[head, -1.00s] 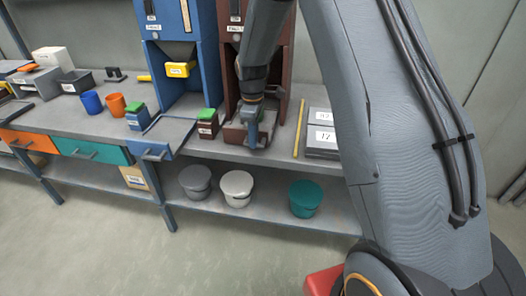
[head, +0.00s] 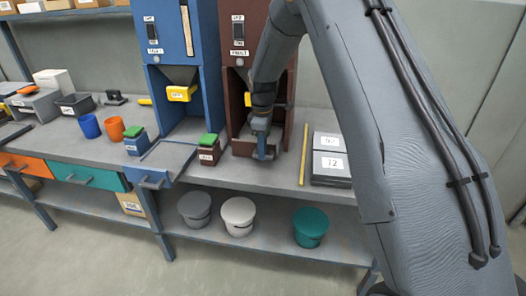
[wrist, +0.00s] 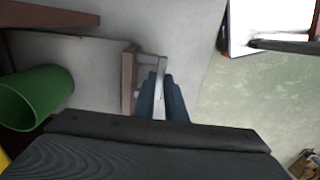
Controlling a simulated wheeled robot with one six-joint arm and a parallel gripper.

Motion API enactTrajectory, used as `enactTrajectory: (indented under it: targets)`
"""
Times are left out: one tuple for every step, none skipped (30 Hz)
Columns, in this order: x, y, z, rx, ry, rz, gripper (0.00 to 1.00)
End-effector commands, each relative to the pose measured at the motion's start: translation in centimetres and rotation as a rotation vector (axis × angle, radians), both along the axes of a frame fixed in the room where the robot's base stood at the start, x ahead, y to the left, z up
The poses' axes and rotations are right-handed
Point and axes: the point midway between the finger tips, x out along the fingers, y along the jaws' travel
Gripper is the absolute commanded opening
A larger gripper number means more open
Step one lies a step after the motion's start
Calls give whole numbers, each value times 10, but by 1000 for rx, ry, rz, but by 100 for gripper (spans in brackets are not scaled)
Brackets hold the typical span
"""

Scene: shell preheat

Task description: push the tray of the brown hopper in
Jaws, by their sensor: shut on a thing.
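The brown hopper (head: 238,55) stands on the bench, right of the blue hopper (head: 190,40). Its brown tray (head: 243,149) is at the base of the hopper, with its front near the hopper's front opening. My gripper (head: 263,152) is at the tray's front, partly hiding it. In the wrist view, my gripper's blue fingers (wrist: 160,92) are shut on the light grey handle of the tray (wrist: 129,80). How far the tray is inside the hopper is hard to tell behind my arm.
A brown box with a green lid (head: 209,150) stands just left of the tray. A yellow stick (head: 304,155) and grey labelled boxes (head: 331,165) lie to the right. Lidded buckets (head: 238,212) stand on the lower shelf. The bench front edge is close below the tray.

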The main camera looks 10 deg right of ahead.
Motion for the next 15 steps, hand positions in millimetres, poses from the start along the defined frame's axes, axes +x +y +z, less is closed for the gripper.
enactTrajectory:
  targets:
    - [5,-3,2,-3,-14,0,16]
    - [5,-3,2,-3,-14,0,21]
    - [5,-3,2,-2,-13,0,28]
    - [4,-2,2,-2,-12,1,30]
    - [4,-2,2,-3,-12,1,30]
    - [4,-1,2,-2,-11,2,30]
    - [4,0,2,-2,-10,3,30]
    - [3,0,2,-2,-10,3,30]
    - [3,1,1,-2,-9,4,30]
    - [3,1,1,-2,-9,4,30]
    - [3,1,1,-2,-9,4,30]
    - [3,1,2,-2,-9,4,30]
    - [3,1,3,-1,-8,4,30]
    - [3,1,4,-2,-9,4,30]
    - [3,1,7,-2,-9,4,30]
